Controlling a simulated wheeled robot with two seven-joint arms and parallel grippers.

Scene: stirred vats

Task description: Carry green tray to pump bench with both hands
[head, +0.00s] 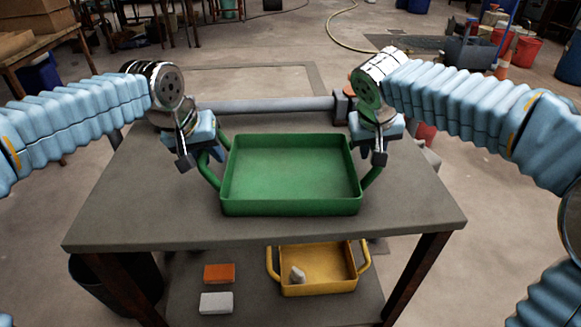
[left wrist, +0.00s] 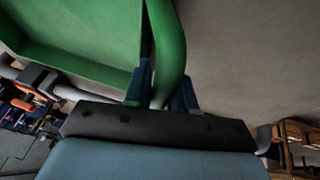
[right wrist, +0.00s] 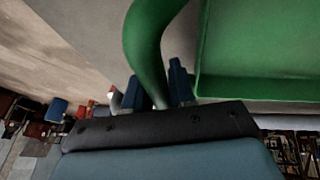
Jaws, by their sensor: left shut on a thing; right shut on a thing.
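The green tray (head: 290,170) is empty and level, over the grey tabletop in the middle of the head view. Whether it rests on the top or hangs just above it, I cannot tell. My left gripper (head: 198,158) is shut on the tray's left handle; in the left wrist view its fingers (left wrist: 163,92) close around the green handle. My right gripper (head: 376,155) is shut on the tray's right handle; in the right wrist view its fingers (right wrist: 158,88) close around that handle. I cannot tell which bench is the pump bench.
The grey table (head: 130,215) has bare room around the tray. A grey pipe (head: 270,106) lies along its back edge. Below are a yellow tray (head: 320,290), an orange block (head: 218,273) and a pale block (head: 216,302). Red buckets (head: 526,52) and a hose (head: 350,35) are further back.

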